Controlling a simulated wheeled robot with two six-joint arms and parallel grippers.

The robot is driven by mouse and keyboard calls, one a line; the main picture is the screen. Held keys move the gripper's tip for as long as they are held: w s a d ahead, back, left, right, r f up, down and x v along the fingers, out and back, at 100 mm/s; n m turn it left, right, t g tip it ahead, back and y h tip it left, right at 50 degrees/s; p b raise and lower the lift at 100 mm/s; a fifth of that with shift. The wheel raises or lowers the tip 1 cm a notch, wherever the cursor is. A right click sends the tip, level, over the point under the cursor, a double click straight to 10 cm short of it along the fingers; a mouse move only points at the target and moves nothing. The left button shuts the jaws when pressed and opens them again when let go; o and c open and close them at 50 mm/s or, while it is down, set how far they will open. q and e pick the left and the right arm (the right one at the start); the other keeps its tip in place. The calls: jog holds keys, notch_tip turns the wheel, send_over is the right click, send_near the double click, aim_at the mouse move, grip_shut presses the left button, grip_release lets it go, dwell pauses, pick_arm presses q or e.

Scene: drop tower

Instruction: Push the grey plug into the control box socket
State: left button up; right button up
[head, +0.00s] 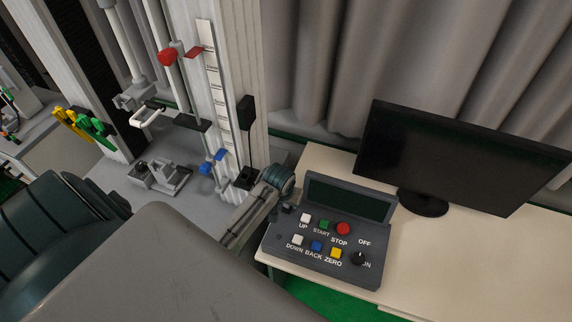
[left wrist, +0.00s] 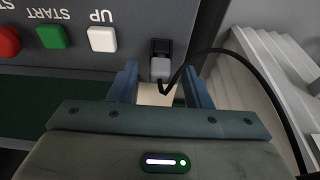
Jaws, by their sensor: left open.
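The grey control box (head: 325,232) with coloured buttons stands on the cream desk; it also shows upside down at the upper left of the left wrist view (left wrist: 205,20). Its black socket (left wrist: 160,46) is on the box's side nearest my gripper. The small grey plug (left wrist: 160,69) sits at the socket mouth, in line with it, with a black cable bending off right. I cannot tell how deep it is. My left gripper (left wrist: 160,75) is open, with one blue finger on each side of the plug. Gaps show between fingers and plug. My right gripper is not in view.
A black monitor (head: 455,158) stands behind the box on the desk (head: 430,265). The drop tower (head: 225,100) rises at the left with a scale, red and blue parts. The cable (left wrist: 255,68) arcs along the gripper's right side. Grey curtains hang behind.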

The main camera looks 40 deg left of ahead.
pick_arm(q)
jog(key=b+v, duration=0.2)
jog(key=v, duration=0.8)
jog(key=shift+r+b, duration=0.3)
jog(key=shift+r, duration=0.1)
jog(key=shift+s, duration=0.15)
